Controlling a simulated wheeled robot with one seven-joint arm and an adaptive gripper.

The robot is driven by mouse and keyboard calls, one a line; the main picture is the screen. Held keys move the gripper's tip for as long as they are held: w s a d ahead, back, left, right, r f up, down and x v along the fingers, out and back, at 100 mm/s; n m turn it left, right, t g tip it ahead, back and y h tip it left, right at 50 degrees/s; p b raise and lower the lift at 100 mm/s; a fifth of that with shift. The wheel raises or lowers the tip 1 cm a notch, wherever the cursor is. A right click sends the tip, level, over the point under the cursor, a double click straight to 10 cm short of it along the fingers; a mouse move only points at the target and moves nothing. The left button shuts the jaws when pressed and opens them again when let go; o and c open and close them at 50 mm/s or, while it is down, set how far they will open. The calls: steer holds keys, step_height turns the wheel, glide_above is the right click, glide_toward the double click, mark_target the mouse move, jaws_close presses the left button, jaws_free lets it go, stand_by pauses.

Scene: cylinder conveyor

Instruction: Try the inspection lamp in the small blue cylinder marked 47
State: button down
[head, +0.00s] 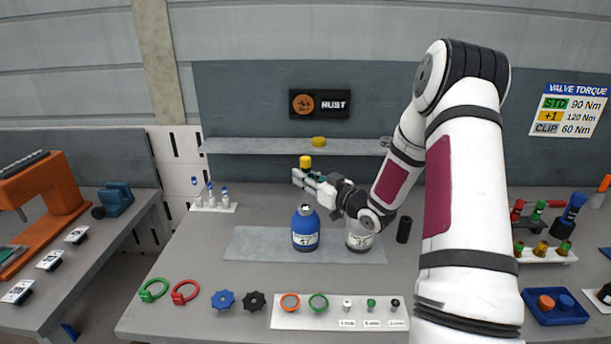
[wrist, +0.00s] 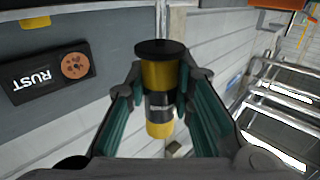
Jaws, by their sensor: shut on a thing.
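The small blue cylinder (head: 305,240) marked 47 stands upright on a grey mat at the middle of the bench; its pale neck shows at the top. My gripper (head: 309,176) is shut on the inspection lamp (head: 306,161), a yellow and black cylinder. In the wrist view, the lamp (wrist: 158,82) sits between the teal finger pads, with a black cap on one end. In the head view, the gripper and lamp appear above the blue cylinder, apart from it; their exact depth is hard to tell. The fingers hide the lamp's lower part there.
A pale grey cylinder (head: 359,237) stands right of the blue one, below my wrist. A dark upright piece (head: 404,229) is further right. Rings, knobs and a white parts tray (head: 283,319) line the front.

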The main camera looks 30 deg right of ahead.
mark_target(306, 157)
steer(key=shift+f+b, duration=0.35)
steer(key=shift+f, duration=1.25)
steer(key=shift+r, duration=0.15)
stand_by(0.5)
steer(key=shift+r+p, duration=2.4)
steer(key=shift+r, duration=2.45)
